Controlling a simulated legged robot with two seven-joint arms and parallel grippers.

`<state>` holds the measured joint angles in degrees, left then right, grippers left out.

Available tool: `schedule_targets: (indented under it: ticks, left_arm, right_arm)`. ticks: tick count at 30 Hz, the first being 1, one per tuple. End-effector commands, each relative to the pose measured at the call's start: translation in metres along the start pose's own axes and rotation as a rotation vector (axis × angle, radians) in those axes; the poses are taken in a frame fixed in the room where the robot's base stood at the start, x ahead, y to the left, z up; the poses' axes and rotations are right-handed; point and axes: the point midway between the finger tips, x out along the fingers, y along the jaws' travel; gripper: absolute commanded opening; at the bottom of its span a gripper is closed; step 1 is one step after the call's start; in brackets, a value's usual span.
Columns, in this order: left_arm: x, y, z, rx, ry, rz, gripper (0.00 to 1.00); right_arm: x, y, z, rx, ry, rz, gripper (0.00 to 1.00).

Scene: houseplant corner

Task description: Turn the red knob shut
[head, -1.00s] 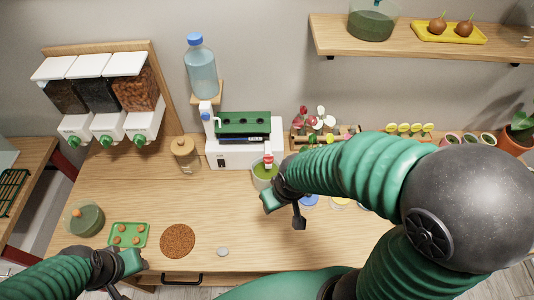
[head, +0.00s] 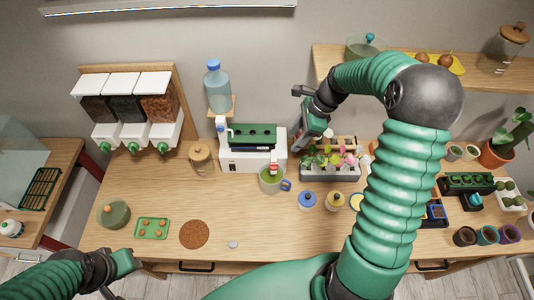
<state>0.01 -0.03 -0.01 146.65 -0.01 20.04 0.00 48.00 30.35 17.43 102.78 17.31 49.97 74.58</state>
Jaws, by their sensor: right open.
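The red knob (head: 273,155) is small and sits on the tap at the front of a white unit (head: 238,158) with a green top. A green mug (head: 271,180) stands right under the tap. My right gripper (head: 304,120) is open and empty, up and to the right of the knob, apart from it, above the left end of a rack of small flowers. My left gripper (head: 118,275) looks open and empty at the table's front left edge, far from the knob. How far the knob is turned is too small to tell.
A blue-capped bottle (head: 217,87) stands above the white unit. The table (head: 150,195) is clear between jar and seed mat.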

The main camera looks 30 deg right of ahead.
Motion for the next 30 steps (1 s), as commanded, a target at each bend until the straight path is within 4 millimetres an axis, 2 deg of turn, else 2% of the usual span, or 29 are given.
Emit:
schedule_targets:
  ticks: [2,5,21,25,30]
  left_arm:
    - [-0.003,0.0,0.0,0.001,-0.001,0.0,0.36]
    - [-0.005,0.0,-0.001,0.001,-0.002,0.0,0.36]
    - [-0.042,0.0,-0.01,0.0,-0.001,0.0,0.36]
    - [-0.046,0.0,-0.011,0.0,-0.001,0.0,0.36]
    - [-0.045,0.0,-0.01,0.001,-0.001,0.0,0.36]
  right_arm:
    - [-0.001,-0.004,-0.002,0.053,-0.016,0.001,0.51]
    - [0.013,-0.004,-0.002,0.055,-0.016,0.004,0.51]
    - [0.142,-0.003,0.0,0.048,-0.013,0.0,0.51]
    - [0.16,-0.004,0.0,0.047,-0.012,-0.001,0.51]
    - [0.167,-0.004,-0.001,0.048,-0.011,-0.003,0.51]
